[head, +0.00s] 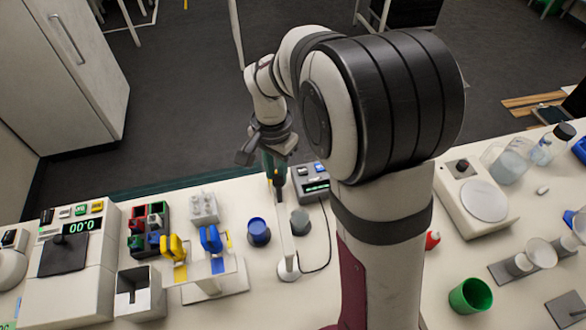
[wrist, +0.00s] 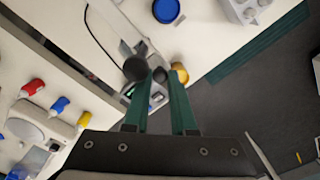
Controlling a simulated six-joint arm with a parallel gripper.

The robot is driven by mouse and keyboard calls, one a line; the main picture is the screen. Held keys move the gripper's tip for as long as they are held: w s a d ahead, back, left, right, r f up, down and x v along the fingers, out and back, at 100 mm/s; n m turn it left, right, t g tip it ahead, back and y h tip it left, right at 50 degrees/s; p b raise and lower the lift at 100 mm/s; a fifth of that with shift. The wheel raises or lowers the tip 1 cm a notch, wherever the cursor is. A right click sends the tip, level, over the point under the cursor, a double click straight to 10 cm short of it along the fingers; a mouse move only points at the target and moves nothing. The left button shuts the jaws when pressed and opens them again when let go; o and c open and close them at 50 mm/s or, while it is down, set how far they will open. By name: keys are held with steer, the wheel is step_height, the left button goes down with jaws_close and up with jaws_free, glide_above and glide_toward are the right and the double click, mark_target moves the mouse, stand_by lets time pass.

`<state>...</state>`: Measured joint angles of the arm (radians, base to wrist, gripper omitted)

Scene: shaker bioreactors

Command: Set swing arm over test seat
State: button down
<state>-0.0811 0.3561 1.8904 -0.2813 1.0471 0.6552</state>
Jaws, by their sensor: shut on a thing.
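The swing arm (head: 284,232) is a slim white bar running from a round white base near the front of the table back to my gripper (head: 277,182). In the wrist view my gripper (wrist: 160,80) has its green fingers shut on a small dark knob (wrist: 160,75), apparently at the swing arm's far end. A blue cup (head: 258,232) stands left of the bar and a grey cup (head: 300,222) right of it. A gold disc (wrist: 180,73) shows beside one fingertip in the wrist view; my gripper hides that spot in the head view. I cannot tell which part is the test seat.
A dark meter (head: 313,181) with a green display and a cable stands close right of my gripper. A stand with blue and yellow clips (head: 212,265) and a white block (head: 203,207) are to the left. A balance (head: 482,200) is at right. The table's far edge is close.

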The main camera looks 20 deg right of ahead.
steer(key=s+a+n, duration=0.1)
steer(key=a+n, duration=0.5)
steer(key=a, duration=0.1)
steer(key=shift+s+a, duration=0.25)
steer(key=shift+a, duration=0.05)
stand_by(0.3)
steer(key=c, duration=0.7)
jaws_free()
steer(key=shift+c, duration=0.2)
step_height(320, 180, up, 16)
steer(key=shift+f, duration=0.1)
